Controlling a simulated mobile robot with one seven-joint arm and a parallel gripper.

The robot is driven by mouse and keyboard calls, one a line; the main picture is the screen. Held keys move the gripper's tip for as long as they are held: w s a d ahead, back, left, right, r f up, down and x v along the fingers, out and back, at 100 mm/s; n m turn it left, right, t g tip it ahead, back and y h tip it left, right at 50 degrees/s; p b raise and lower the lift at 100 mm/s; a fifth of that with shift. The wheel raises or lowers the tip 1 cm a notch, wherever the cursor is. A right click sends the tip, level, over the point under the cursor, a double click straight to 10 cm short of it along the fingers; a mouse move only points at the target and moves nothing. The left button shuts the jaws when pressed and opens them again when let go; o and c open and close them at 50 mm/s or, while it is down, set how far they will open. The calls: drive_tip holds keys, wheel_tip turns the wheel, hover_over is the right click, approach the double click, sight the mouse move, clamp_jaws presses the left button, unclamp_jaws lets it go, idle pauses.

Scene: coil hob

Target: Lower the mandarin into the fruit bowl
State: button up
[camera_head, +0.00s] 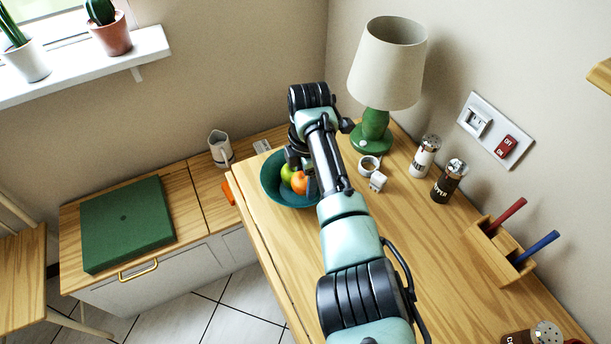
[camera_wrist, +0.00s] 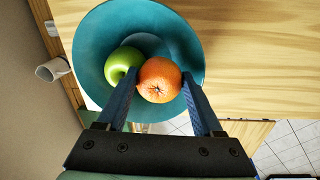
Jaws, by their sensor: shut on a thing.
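The mandarin (camera_wrist: 159,79) is orange and round, held between the two fingers of my gripper (camera_wrist: 160,85) in the wrist view. My gripper is shut on it, over the teal fruit bowl (camera_wrist: 98,45). A green apple (camera_wrist: 124,62) is in the bowl, just left of the mandarin. In the head view the bowl (camera_head: 273,184) stands near the left edge of the wooden counter, with the mandarin (camera_head: 299,183) and apple (camera_head: 287,173) showing. My arm hides the bowl's right part there. I cannot tell whether the mandarin touches the bowl.
A lamp (camera_head: 387,70) with a green base stands behind and right of the bowl. A white mug (camera_head: 220,149) stands on the lower counter.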

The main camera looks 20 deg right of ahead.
drive_tip(key=o, duration=1.4)
drive_tip(key=shift+s, duration=0.1)
wheel_tip(320, 180, up, 13)
drive_tip(key=p, duration=0.1)
drive_tip(key=shift+s+r, duration=0.15)
drive_tip(key=shift+s, duration=0.25)
drive_tip(key=w+a+r+m+t+p, duration=0.2)
drive_tip(key=w+a+r+t, duration=0.15)
drive_tip(key=r, duration=0.25)
drive_tip(key=w+a+r+m+t+p, duration=0.1)
drive_tip(key=w+a+r+t, duration=0.25)
drive_tip(key=r, duration=0.25)
drive_tip(key=a+r+m+t+y+p, duration=0.1)
drive_tip(key=a+r+m+t, duration=0.25)
drive_tip(key=r, duration=0.55)
drive_tip(key=a+r+m+t+y+p, duration=0.15)
drive_tip(key=r+t, duration=0.25)
drive_tip(key=r, duration=0.4)
drive_tip(key=s+a+r+m+t+p, duration=0.1)
drive_tip(key=s+r+m+t, duration=0.25)
drive_tip(key=r, duration=0.45)
drive_tip(key=s+a+r+m+t+p, duration=0.1)
drive_tip(key=s+r+m+t, duration=0.1)
drive_tip(key=s+r, duration=0.5)
drive_tip(key=s+d+r+m+t+h+p, duration=0.1)
drive_tip(key=s+r+m+t, duration=0.4)
drive_tip(key=s+r, duration=0.7)
drive_tip(key=shift+s+d+r+t+h, duration=0.2)
drive_tip(key=shift+d+r+t+h, duration=0.15)
drive_tip(key=shift+r+t+h, duration=0.3)
